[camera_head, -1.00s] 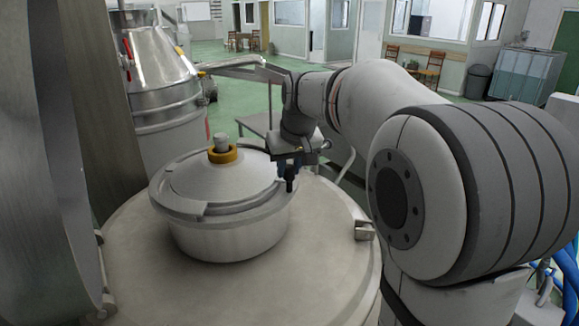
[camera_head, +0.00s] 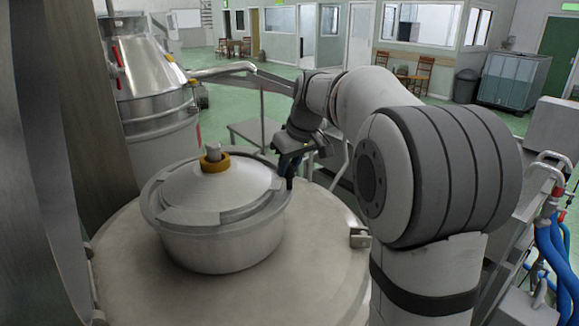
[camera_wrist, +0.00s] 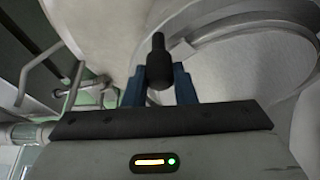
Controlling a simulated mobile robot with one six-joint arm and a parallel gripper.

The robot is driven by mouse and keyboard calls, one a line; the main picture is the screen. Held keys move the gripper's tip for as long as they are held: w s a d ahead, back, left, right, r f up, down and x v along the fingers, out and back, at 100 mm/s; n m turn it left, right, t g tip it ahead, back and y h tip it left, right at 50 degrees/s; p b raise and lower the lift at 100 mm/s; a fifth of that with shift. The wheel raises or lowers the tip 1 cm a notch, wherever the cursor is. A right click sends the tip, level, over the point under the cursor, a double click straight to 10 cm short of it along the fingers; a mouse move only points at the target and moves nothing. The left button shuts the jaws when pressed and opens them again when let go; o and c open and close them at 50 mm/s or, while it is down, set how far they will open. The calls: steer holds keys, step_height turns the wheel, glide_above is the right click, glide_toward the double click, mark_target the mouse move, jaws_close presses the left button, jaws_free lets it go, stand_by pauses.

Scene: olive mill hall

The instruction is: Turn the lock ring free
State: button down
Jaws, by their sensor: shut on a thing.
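The lock ring (camera_head: 172,215) is a pale metal band with steps in its rim, around the domed lid (camera_head: 243,187) of a round vessel (camera_head: 225,250). The lid has a brass-coloured collar and a short grey stud on top. My gripper (camera_head: 288,168) is at the ring's right, far side. In the wrist view, its blue fingers (camera_wrist: 160,88) are shut on a dark upright handle (camera_wrist: 158,62), and the ring's curved edge (camera_wrist: 205,38) runs behind it.
The vessel stands on a broad round tank top (camera_head: 130,265) with a small clamp (camera_head: 359,237) at its right edge. A metal column (camera_head: 45,150) rises close on the left. A steel cone-topped vessel (camera_head: 150,75) stands behind. Blue hoses (camera_head: 555,255) hang at far right.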

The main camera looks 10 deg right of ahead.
steer(key=shift+r, duration=0.1)
steer(key=c, duration=1.6)
jaws_free()
steer(key=o, duration=0.4)
steer(key=shift+w, duration=0.2)
steer(key=shift+s, duration=0.1)
steer(key=b+v, duration=0.1)
steer(key=v, duration=0.6)
steer(key=shift+s+d+r, duration=0.1)
steer(key=shift+s+r, duration=0.05)
steer(key=shift+r, duration=0.15)
